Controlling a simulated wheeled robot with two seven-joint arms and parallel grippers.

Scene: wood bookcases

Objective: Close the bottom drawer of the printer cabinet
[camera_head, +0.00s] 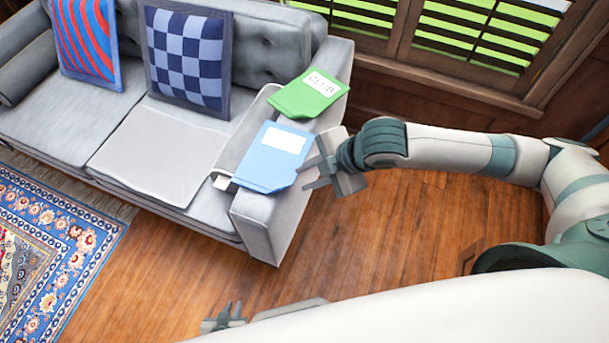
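The printer cabinet and its bottom drawer do not show in the head view. My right gripper (321,163) is over the floor beside the sofa arm, close to the right edge of a blue folder. Its fingers stand apart with nothing seen between them. I cannot tell whether it touches the folder. My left gripper (226,317) shows low in the picture over the wood floor, partly cut by the bottom edge and my own arm. The gap between its fingers is not clear, and no object shows in it.
A grey sofa (150,160) fills the upper left, with a red-striped cushion (85,38) and a checkered cushion (188,58). The blue folder (272,157) and a green folder (308,94) lie at its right arm. A patterned rug (50,245) lies lower left. Wood floor (390,235) is clear between.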

